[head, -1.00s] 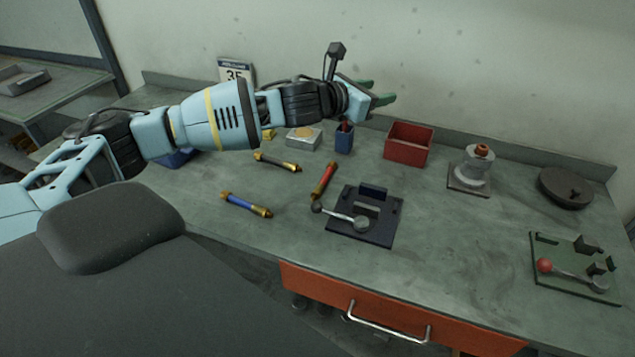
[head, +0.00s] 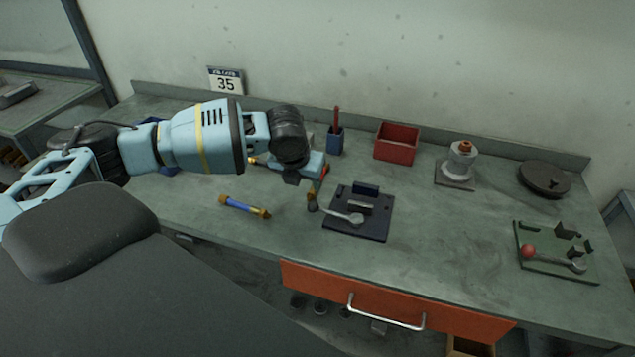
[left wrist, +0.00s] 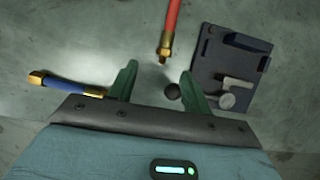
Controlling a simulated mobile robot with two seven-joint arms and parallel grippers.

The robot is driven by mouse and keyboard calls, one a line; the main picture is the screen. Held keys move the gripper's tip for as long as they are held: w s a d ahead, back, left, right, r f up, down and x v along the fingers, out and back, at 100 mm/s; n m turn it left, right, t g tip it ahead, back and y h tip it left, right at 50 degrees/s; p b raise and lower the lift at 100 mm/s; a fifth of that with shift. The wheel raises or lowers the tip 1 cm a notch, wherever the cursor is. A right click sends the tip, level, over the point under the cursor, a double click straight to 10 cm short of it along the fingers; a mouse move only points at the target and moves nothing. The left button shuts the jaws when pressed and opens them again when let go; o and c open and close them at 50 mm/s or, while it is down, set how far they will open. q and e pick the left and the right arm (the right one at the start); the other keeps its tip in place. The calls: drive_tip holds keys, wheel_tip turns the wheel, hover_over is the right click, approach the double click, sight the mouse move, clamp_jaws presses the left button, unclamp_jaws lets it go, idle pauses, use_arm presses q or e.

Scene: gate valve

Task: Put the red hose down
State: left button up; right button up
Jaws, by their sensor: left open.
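The red hose (left wrist: 173,22) with a brass end lies on the table, mostly hidden behind my left gripper in the head view, where a bit of red (head: 325,172) shows. In the left wrist view its brass end points down toward the gap between the fingertips. My left gripper (left wrist: 156,80) is open and empty, with green fingers apart. It hangs over the table near the hose's end; I cannot tell its height. In the head view its fingers are hidden behind the wrist (head: 300,165). My right gripper is not in view.
A blue hose (head: 245,207) lies front left of the dark lever plate (head: 360,222), whose lever is close to the red hose. A blue cup (head: 335,141), a red bin (head: 397,142) and a white valve piece (head: 460,160) stand behind. Table between the right-hand fixtures is clear.

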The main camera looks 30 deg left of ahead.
sight(310, 195)
use_arm(q)
drive_tip(key=shift+d+x, duration=0.2)
drive_tip(key=shift+x, duration=1.4)
drive_tip(key=shift+d+x, duration=0.2)
drive_tip(key=shift+x, duration=1.45)
clamp_jaws()
